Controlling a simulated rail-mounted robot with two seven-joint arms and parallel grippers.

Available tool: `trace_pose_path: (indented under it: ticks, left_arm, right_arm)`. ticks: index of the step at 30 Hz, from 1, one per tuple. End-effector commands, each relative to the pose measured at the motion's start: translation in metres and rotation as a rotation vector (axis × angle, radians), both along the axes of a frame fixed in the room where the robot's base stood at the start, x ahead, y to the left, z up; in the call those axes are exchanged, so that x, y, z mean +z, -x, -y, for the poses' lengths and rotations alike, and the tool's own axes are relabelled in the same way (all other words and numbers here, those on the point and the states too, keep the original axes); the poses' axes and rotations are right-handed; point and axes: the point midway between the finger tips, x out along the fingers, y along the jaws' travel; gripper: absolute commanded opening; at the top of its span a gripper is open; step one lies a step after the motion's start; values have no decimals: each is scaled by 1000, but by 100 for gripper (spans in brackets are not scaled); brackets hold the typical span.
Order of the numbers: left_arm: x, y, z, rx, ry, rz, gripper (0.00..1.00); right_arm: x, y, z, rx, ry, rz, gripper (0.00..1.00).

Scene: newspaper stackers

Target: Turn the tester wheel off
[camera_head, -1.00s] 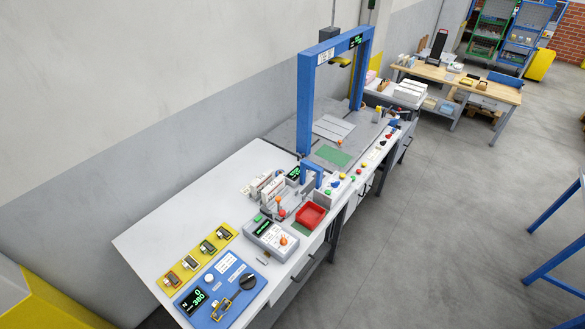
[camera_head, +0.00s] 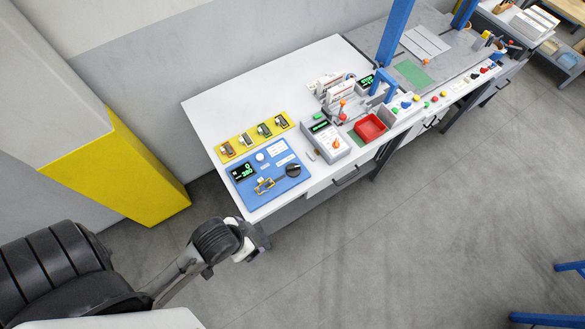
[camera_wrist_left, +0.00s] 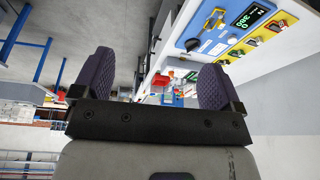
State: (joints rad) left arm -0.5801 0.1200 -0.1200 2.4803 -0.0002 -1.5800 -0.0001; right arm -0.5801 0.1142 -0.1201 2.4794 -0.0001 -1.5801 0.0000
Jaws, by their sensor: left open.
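A blue tester panel (camera_head: 246,184) lies near the front-left end of the white workbench. It bears a black round wheel or knob (camera_head: 293,170), a green-lit display (camera_head: 244,172) reading 0 and 380, a white round button (camera_head: 260,157) and a small yellow metal fixture (camera_head: 264,186). Which way the wheel is set cannot be told. My left gripper (camera_head: 262,241) is off the bench's front edge, apart from the panel. In the left wrist view its jaws (camera_wrist_left: 153,80) are open and empty; the panel (camera_wrist_left: 214,22) and black knob (camera_wrist_left: 192,45) show beyond them. My right gripper is out of view.
Yellow plates with small switches (camera_head: 246,141) sit behind the panel. Blue uprights (camera_head: 397,30) rise farther along. A yellow block (camera_head: 120,165) stands left. Floor before the bench is clear.

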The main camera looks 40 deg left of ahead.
Motion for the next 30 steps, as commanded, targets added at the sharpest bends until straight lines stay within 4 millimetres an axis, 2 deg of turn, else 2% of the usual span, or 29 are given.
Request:
trace_pose_path:
  ticks: [2, 5, 8, 11, 15, 21, 26, 30]
  left_arm:
    - [-2, -4, 0, 0, 1, 10, 92]
    - [-5, -24, 0, 0, 0, 60, 92]
    - [-5, -62, -2, -4, -7, 157, 92]
    - [3, -110, -8, -16, -32, 292, 92]
    - [28, -170, -10, -58, -75, 486, 92]
    - [59, -240, -8, -133, -170, 693, 92]
    - [70, -293, -7, -196, -263, 777, 92]
    - [70, -340, -11, -255, -338, 775, 92]
  right_arm:
    - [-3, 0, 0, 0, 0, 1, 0]
    - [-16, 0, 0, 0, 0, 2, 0]
    - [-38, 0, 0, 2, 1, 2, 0]
    - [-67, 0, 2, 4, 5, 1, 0]
    - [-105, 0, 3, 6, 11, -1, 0]
    - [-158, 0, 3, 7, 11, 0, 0]
    - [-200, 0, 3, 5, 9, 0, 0]
    - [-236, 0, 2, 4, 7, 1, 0]
